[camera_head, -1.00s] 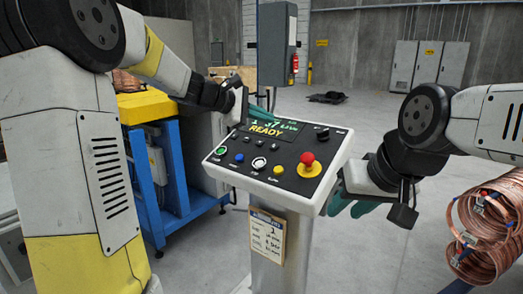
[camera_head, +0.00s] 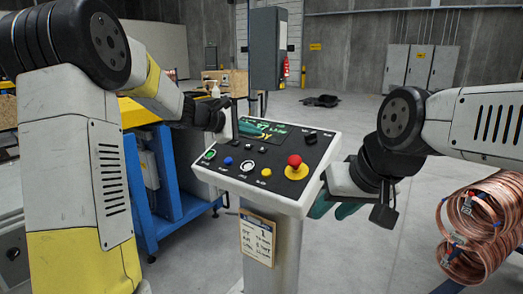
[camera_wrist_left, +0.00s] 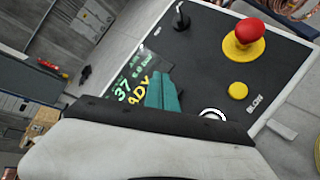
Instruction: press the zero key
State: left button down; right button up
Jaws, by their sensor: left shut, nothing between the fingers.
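The control panel (camera_head: 225,180) is a dark sloping board with a white rim on a post. It has a green button (camera_head: 209,155), a blue button (camera_head: 228,161), a white button (camera_head: 247,166), a yellow button (camera_head: 266,173) and a red mushroom knob (camera_head: 294,161). I cannot read which key is zero. My left gripper (camera_head: 250,127) is shut and empty, its teal fingers over the lit display. In the left wrist view the fingers (camera_wrist_left: 165,92) cover part of the display, and the wrist partly hides the white button (camera_wrist_left: 212,114). My right gripper (camera_head: 335,208) is beside the panel's right edge, partly hidden.
A black selector (camera_head: 310,138) stands at the panel's upper right. A paper tag (camera_head: 257,238) hangs on the post. A blue and yellow machine frame (camera_head: 165,185) is at the left, and copper coils (camera_head: 480,230) are at the right. The floor behind is mostly open.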

pick_arm(q)
jog(key=shift+w+d+f, duration=0.15)
jog(key=shift+w+f, duration=0.05)
jog(key=shift+f, duration=0.4)
jog(key=shift+w+d+f, duration=0.15)
jog(key=shift+w+f, duration=0.1)
jog(key=shift+f, duration=0.4)
jog(key=shift+w+d+f, duration=0.15)
jog(key=shift+w+f, duration=0.05)
jog(key=shift+f, duration=0.4)
dwell(0.6)
jog(key=shift+w+d+f, duration=0.1)
jog(key=shift+f, duration=0.25)
jog(key=shift+w+d+f, duration=0.1)
jog(key=shift+w+f, duration=0.05)
jog(key=shift+f, duration=0.3)
dwell(0.7)
jog(key=shift+r, duration=0.1)
jog(key=shift+s+a+r, duration=0.2)
jog(key=shift+s+r, duration=0.05)
jog(key=shift+r, duration=0.45)
jog(key=shift+r, duration=0.1)
jog(key=r, duration=0.1)
jog(key=s+r, duration=0.1)
jog(key=r, duration=0.1)
jog(key=a+r, duration=0.1)
jog(key=shift+s+a+r, duration=0.1)
jog(key=shift+s+r, duration=0.1)
jog(key=shift+s, duration=0.15)
